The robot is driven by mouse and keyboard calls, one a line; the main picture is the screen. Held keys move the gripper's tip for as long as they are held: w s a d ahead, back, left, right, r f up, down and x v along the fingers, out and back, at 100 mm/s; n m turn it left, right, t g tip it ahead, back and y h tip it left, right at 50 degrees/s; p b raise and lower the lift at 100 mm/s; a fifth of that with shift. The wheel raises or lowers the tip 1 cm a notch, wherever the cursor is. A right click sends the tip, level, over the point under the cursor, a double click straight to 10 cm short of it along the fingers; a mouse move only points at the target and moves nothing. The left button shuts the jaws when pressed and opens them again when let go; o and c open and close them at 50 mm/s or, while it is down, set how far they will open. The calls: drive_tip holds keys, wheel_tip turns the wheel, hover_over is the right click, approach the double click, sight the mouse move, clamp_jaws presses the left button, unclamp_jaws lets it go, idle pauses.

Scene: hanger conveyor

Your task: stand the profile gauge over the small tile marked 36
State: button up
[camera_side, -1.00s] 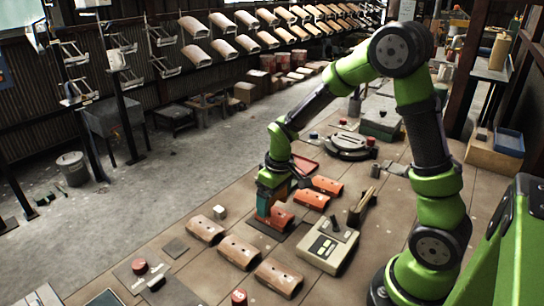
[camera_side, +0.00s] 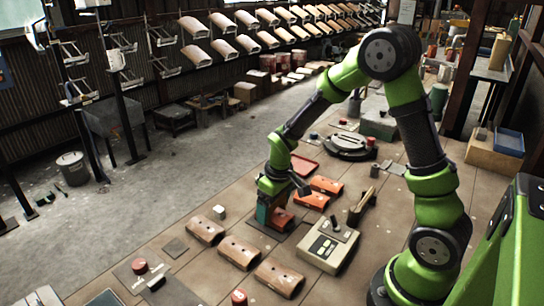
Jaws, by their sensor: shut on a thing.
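Two more orange tiles (camera_side: 326,185) (camera_side: 311,200) lie behind to the right. Three brownish tiles (camera_side: 205,229) (camera_side: 239,252) (camera_side: 279,277) lie in a row in front. The number 36 cannot be read on any tile.
A beige control box (camera_side: 327,247) stands right of the mat. A small pale block (camera_side: 219,211) and a flat dark plate (camera_side: 175,248) lie to the left. A red button (camera_side: 139,266) is at front left. A red tray (camera_side: 303,164) lies behind the gripper.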

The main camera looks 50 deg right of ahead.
drive_tip(key=shift+f, duration=1)
drive_tip(key=o, duration=0.7)
drive_tip(key=shift+c, duration=0.2)
wheel_tip(320, 180, up, 17)
drive_tip(key=s, duration=0.2)
drive_tip(key=shift+f, duration=0.15)
idle(0.4)
